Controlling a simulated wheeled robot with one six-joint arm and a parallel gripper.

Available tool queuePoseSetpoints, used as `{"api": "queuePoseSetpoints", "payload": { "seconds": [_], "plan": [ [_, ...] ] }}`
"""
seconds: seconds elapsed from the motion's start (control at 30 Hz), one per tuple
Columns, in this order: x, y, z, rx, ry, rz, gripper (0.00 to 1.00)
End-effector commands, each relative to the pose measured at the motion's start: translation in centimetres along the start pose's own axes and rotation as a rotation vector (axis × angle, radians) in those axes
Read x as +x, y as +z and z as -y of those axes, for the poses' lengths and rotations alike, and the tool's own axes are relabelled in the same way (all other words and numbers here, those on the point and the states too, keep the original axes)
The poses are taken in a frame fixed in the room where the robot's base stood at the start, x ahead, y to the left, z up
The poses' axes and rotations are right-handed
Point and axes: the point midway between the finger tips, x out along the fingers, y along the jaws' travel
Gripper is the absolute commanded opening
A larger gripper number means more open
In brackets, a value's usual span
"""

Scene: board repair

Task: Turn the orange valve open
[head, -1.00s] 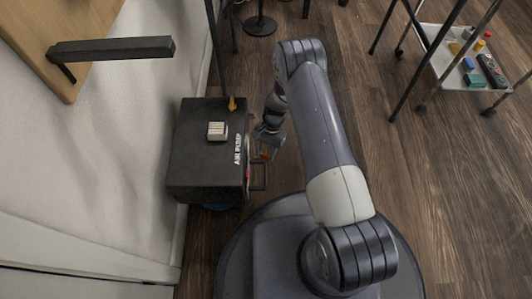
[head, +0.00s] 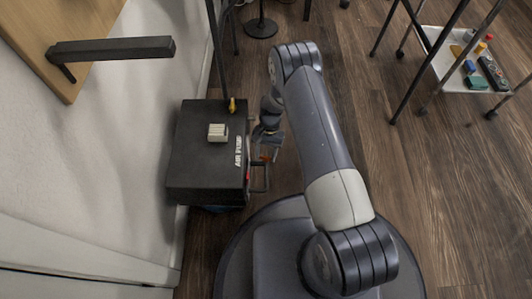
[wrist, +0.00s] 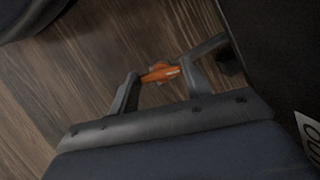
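The orange valve (wrist: 160,73) shows in the wrist view between the two fingers of my gripper (wrist: 160,71). Its handle lies roughly across the gap, with its ends close to both fingertips. I cannot tell whether the fingers touch it. The fingers stand well apart. In the head view, the valve (head: 265,157) is a small orange patch at the right side of the black air pump (head: 195,165), partly hidden by my gripper (head: 266,151).
A dark bar handle (head: 267,178) sticks out from the pump's right side. A cart (head: 450,80) with small items stands at upper right. Floor between is clear.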

Motion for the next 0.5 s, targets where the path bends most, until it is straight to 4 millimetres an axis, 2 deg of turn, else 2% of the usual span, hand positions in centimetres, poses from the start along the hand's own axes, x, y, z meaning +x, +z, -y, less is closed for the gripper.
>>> {"api": "queuePoseSetpoints", "payload": {
  "seconds": [0.03, 0.23, 0.5],
  "plan": [
    [0.02, 0.00, -0.02, 0.000, 0.000, 0.000, 0.50],
    [0.01, 0.00, -0.01, 0.001, 0.000, 0.000, 0.65],
    [-0.28, 0.01, 0.01, 0.001, -0.001, 0.000, 0.65]
  ]
}}
